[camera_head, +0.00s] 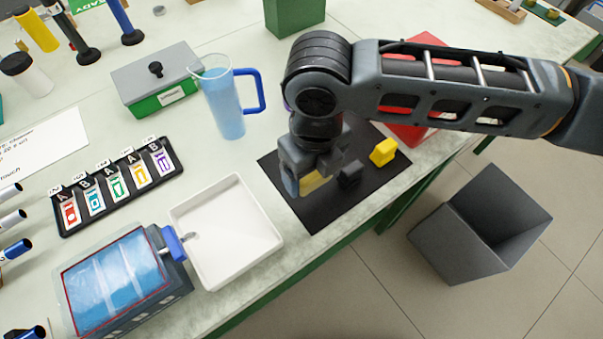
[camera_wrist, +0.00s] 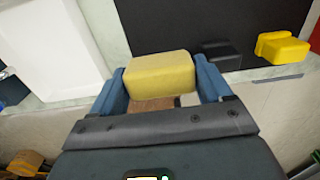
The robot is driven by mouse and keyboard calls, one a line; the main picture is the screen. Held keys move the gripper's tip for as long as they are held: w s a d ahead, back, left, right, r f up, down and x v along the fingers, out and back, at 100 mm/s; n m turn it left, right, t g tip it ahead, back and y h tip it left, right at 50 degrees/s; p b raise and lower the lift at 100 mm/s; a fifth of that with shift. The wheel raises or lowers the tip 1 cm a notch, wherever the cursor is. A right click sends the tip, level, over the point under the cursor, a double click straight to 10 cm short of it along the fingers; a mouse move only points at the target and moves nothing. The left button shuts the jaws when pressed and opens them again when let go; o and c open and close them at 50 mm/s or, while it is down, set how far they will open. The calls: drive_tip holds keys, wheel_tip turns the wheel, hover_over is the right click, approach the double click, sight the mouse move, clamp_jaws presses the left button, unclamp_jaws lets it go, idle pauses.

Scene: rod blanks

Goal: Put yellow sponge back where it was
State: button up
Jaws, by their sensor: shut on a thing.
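My gripper (camera_head: 312,178) points down over the black mat (camera_head: 322,212) and is shut on a pale yellow sponge (camera_wrist: 157,80). In the wrist view the sponge sits between the two blue fingers, near their tips. In the head view only part of the sponge (camera_head: 314,183) shows, the rest hidden by the fingers. I cannot tell whether it touches the mat. A brighter yellow block (camera_head: 383,152) and a dark block (camera_head: 349,174) stand on the mat to the right of my gripper.
A white tray (camera_head: 262,254) lies left of the mat at the table's front edge. A jug of blue liquid (camera_head: 224,108) stands behind. A red tray (camera_head: 409,133) lies partly under my arm. A grey bin (camera_head: 456,238) stands on the floor.

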drive_tip(key=shift+w+a+f, duration=0.65)
drive_tip(key=shift+a+f, duration=0.1)
drive_tip(key=shift+a, duration=0.15)
drive_tip(key=shift+f+p, duration=0.4)
drive_tip(key=shift+f, duration=1.55)
drive_tip(key=shift+f, duration=0.1)
drive_tip(key=o, duration=0.9)
drive_tip(key=shift+c, duration=0.2)
wheel_tip(320, 180, up, 12)
drive_tip(key=shift+b, duration=0.45)
